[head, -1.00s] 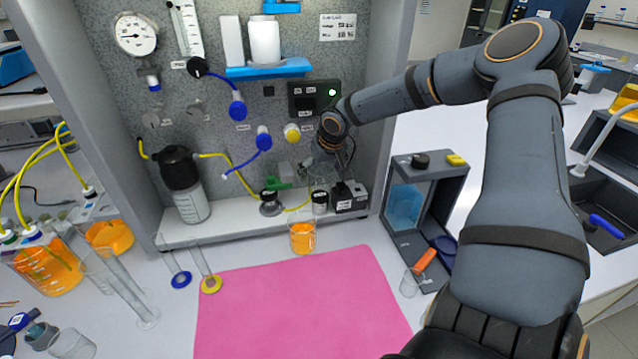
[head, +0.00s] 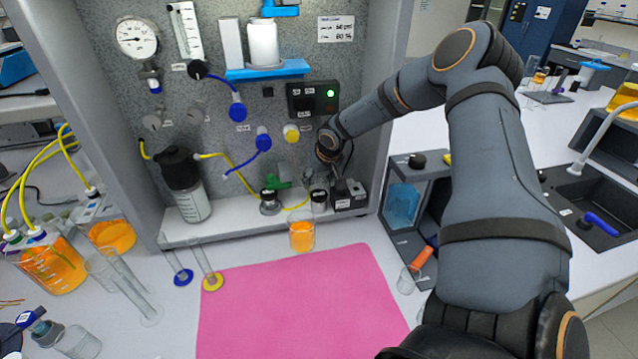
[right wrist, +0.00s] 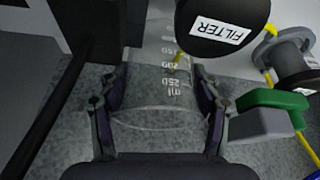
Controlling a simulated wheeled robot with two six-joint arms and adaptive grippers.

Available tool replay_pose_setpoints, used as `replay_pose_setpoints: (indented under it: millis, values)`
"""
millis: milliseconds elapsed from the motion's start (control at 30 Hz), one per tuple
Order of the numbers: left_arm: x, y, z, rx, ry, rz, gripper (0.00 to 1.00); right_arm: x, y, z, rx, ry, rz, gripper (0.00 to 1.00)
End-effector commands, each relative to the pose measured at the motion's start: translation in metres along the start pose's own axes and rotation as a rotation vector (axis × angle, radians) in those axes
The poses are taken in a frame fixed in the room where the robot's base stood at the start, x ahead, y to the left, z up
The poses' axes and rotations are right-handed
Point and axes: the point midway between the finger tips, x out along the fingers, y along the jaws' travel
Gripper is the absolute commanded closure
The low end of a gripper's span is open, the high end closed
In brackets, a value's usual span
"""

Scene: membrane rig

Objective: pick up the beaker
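The beaker (right wrist: 165,90) is clear glass with white ml marks up to 250. It shows in the right wrist view between the two fingers of my right gripper (right wrist: 160,88). The fingers lie along both sides of the glass, very close to it. I cannot tell whether they press on it. In the head view my right gripper (head: 332,180) is at the rig shelf's right part, and the beaker there is faint and mostly hidden. My left gripper is not in view.
A black FILTER-labelled cap (right wrist: 225,22) is close to the beaker and right finger. A green-handled valve (right wrist: 272,100) is to the right. A small black box (head: 350,195) is beside the gripper. A beaker of orange liquid (head: 302,237) stands in front, by the pink mat (head: 300,300).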

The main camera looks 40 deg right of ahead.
Motion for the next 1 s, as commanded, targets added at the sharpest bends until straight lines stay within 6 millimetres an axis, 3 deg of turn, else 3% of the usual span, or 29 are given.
replay_pose_setpoints:
  millis: [33, 200, 633, 1000]
  values:
    - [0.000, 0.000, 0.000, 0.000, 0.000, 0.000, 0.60, 0.000, 0.000, 0.000, 0.000, 0.000, 0.000, 0.48]
    - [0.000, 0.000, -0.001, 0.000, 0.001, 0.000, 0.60, 0.000, 0.000, 0.000, 0.001, 0.000, 0.000, 0.69]
    - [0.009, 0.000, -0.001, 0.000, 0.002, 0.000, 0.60, -0.008, -0.002, 0.004, 0.002, 0.002, -0.004, 0.69]
    - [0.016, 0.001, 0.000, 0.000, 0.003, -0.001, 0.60, -0.084, -0.002, -0.030, 0.001, 0.006, -0.001, 0.69]
